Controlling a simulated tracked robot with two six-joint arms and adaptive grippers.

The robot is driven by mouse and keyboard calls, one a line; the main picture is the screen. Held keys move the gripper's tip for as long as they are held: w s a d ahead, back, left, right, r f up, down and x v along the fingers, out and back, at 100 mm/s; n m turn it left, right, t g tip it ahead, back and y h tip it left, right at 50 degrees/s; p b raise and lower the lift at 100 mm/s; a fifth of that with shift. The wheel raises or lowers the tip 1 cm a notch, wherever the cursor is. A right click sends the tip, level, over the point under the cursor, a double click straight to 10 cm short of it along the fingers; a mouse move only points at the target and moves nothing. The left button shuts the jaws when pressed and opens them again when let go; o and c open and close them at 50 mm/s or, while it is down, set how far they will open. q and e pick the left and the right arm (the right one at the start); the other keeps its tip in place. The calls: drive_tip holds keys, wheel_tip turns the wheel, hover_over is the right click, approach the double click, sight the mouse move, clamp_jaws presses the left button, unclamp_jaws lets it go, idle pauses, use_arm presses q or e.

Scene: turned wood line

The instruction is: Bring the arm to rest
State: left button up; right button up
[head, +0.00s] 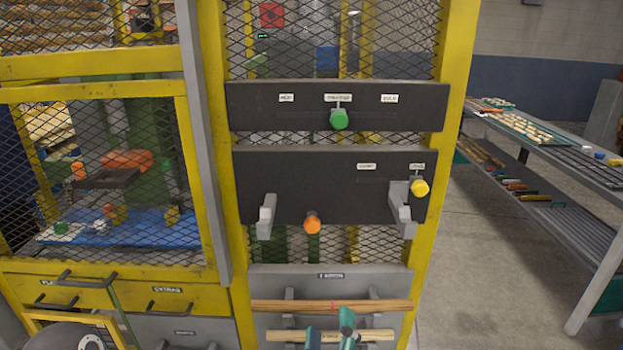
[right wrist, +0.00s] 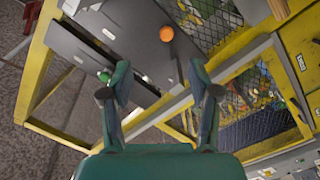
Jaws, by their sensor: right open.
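My right gripper (head: 331,328) shows at the bottom middle of the head view, in front of the lower grey panel (head: 262,284). Its teal fingers overlap the lower pale wooden rod (head: 375,336) in the picture; I cannot tell whether they touch it. In the right wrist view the fingers of the right gripper (right wrist: 160,92) stand wide apart with nothing between them. A thicker brown wooden rod (head: 290,306) lies on supports just above the pale one. My left gripper is in neither view.
Dark boards carry a green knob (head: 340,119), an orange knob (head: 312,223), a yellow knob (head: 420,187) and two empty grey hooks (head: 266,216). Yellow framing with mesh (head: 195,180) and drawers (head: 165,297) stand left. A grey bench (head: 592,165) stands right, beyond open floor.

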drive_tip(key=w+d+f+m+g+h, duration=0.1)
drive_tip(key=w+d+f+g+h, duration=0.3)
drive_tip(key=d+f, duration=0.55)
drive_tip(key=s+d+f+m+g+y, duration=0.1)
drive_tip(key=d+f+g, duration=0.25)
drive_tip(key=f, duration=0.75)
drive_tip(key=s+d+f+m+g+y, duration=0.15)
drive_tip(key=d+f, duration=0.35)
drive_tip(key=f, duration=0.5)
drive_tip(key=s+a+f+m+g+y, duration=0.1)
drive_tip(key=s+f+m+g+y, duration=0.15)
drive_tip(key=s+f, duration=0.4)
drive_tip(key=s+a+f+m+g+y, duration=0.4)
drive_tip(key=s+a+g, duration=0.1)
drive_tip(key=s+a, duration=0.2)
drive_tip(key=shift+s+a+f, duration=0.15)
drive_tip(key=shift+s+a, duration=0.1)
drive_tip(key=shift+s, duration=0.5)
drive_tip(key=shift+g, duration=0.25)
